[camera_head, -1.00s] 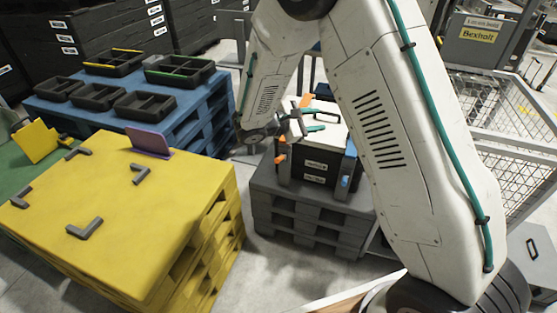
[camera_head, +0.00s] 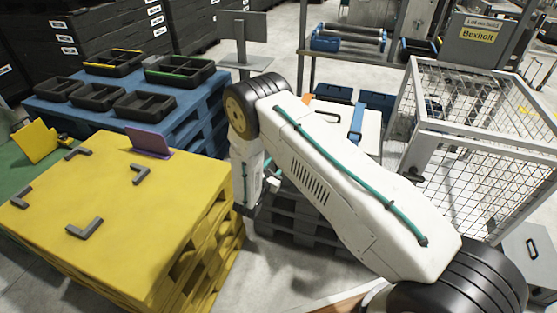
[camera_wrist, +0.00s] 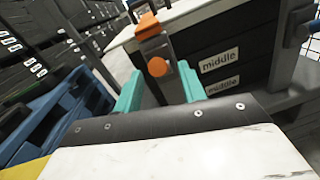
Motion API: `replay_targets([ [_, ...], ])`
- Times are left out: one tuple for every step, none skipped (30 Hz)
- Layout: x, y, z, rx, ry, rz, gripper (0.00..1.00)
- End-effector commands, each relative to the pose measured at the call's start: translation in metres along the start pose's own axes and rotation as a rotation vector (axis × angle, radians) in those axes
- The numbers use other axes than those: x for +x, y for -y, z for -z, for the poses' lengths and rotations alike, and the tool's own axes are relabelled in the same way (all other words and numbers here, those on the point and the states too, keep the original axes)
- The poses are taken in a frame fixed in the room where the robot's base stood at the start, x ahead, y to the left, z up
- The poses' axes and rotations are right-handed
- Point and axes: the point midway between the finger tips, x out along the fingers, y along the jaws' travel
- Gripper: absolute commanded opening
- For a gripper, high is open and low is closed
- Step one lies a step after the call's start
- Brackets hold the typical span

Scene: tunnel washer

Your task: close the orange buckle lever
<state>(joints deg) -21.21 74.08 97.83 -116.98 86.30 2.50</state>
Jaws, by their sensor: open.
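The orange buckle (camera_wrist: 147,25) is on the side of a dark crate (camera_wrist: 245,65) in the wrist view. An orange part is at the lid edge and a round orange knob (camera_wrist: 157,66) is below it on a grey upright strip. My gripper (camera_wrist: 160,88) is open, its two teal fingers on either side of the strip just below the knob. I cannot tell whether they touch it. In the head view the crate's white lid (camera_head: 372,132) shows behind my arm, with a small orange bit (camera_head: 308,97) at its back left; my fingers are mostly hidden.
The crate stands on a dark pallet (camera_head: 285,220). A blue strap (camera_head: 357,120) crosses its lid. A yellow pallet stack (camera_head: 110,210) is at left, a blue pallet table (camera_head: 190,110) with black trays behind it, and a wire cage (camera_head: 465,140) at right.

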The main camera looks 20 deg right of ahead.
Motion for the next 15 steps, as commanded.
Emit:
replay_targets([
  [0.009, 0.001, 0.0, 0.002, 0.001, 0.003, 0.41],
  [0.014, 0.001, -0.001, 0.002, 0.001, 0.003, 0.41],
  [0.019, 0.001, -0.001, 0.001, 0.001, 0.003, 0.41],
  [0.023, 0.001, -0.001, 0.001, 0.001, 0.003, 0.41],
  [0.026, 0.001, -0.001, 0.001, 0.002, 0.002, 0.41],
  [0.03, 0.001, -0.001, 0.001, 0.002, 0.003, 0.41],
  [0.032, 0.001, -0.001, 0.001, 0.001, 0.003, 0.41],
  [0.034, 0.001, -0.001, 0.001, 0.001, 0.003, 0.41],
  [0.036, 0.001, -0.001, 0.001, 0.001, 0.003, 0.41],
  [0.037, 0.001, -0.001, 0.001, 0.001, 0.002, 0.41],
  [0.037, 0.001, -0.001, 0.0, 0.001, 0.002, 0.41],
  [0.038, 0.001, -0.001, 0.0, 0.0, 0.002, 0.41],
  [0.038, 0.001, -0.001, 0.0, 0.0, 0.002, 0.41],
  [0.038, 0.001, -0.001, 0.0, 0.0, 0.002, 0.41],
  [0.038, 0.001, -0.001, 0.0, 0.0, 0.002, 0.41],
])
